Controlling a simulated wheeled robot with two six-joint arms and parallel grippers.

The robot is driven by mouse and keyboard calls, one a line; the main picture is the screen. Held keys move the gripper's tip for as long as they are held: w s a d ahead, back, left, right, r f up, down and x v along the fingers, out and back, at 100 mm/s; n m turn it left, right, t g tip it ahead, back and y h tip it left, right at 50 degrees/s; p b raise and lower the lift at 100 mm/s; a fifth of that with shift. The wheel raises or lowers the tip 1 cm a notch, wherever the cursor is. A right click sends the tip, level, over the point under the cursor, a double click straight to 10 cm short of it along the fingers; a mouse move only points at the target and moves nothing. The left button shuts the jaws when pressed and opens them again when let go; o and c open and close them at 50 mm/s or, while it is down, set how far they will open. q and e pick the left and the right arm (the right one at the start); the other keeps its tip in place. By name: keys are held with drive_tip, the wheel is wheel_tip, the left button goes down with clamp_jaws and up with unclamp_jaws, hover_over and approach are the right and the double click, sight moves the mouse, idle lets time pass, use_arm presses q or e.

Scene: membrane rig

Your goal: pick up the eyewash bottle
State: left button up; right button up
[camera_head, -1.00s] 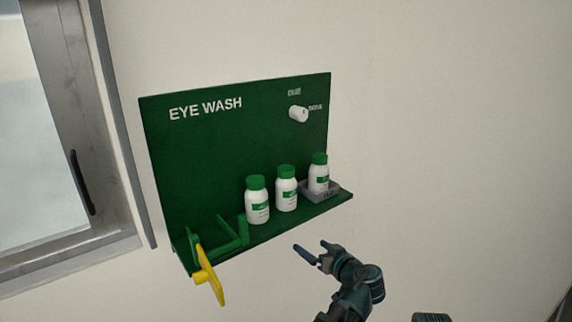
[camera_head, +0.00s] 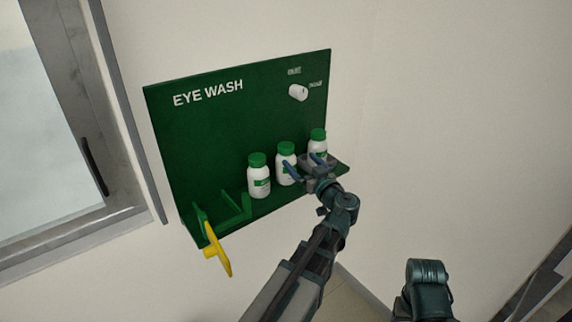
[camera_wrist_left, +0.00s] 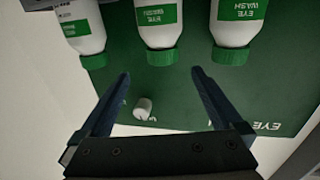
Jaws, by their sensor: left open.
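Three white eyewash bottles with green caps stand upright on the ledge of a green EYE WASH panel. The left bottle (camera_head: 259,178) is clear to see; the middle bottle (camera_head: 286,150) and the right bottle (camera_head: 318,136) are partly covered by my left gripper (camera_head: 303,162). My left gripper is open and empty in front of these two. In the left wrist view, where the scene is upside down, the middle bottle (camera_wrist_left: 159,22) lies beyond the gap between the open fingers (camera_wrist_left: 161,73), apart from them. My right gripper is not visible.
A green bracket (camera_head: 236,213) and a yellow lever (camera_head: 218,256) are at the ledge's left end. A white knob (camera_head: 298,92) sticks out of the panel (camera_head: 205,140). A window frame (camera_head: 97,110) is at left.

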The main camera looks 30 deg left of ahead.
sight(290, 151)
use_arm(q)
drive_tip(key=shift+x, duration=1.55)
drive_tip(key=shift+a, duration=0.1)
drive_tip(key=x, duration=0.5)
drive_tip(key=shift+s+a, duration=0.1)
drive_tip(key=shift+a, duration=0.1)
drive_tip(key=shift+c, duration=0.3)
drive_tip(key=shift+d, duration=0.1)
clamp_jaws()
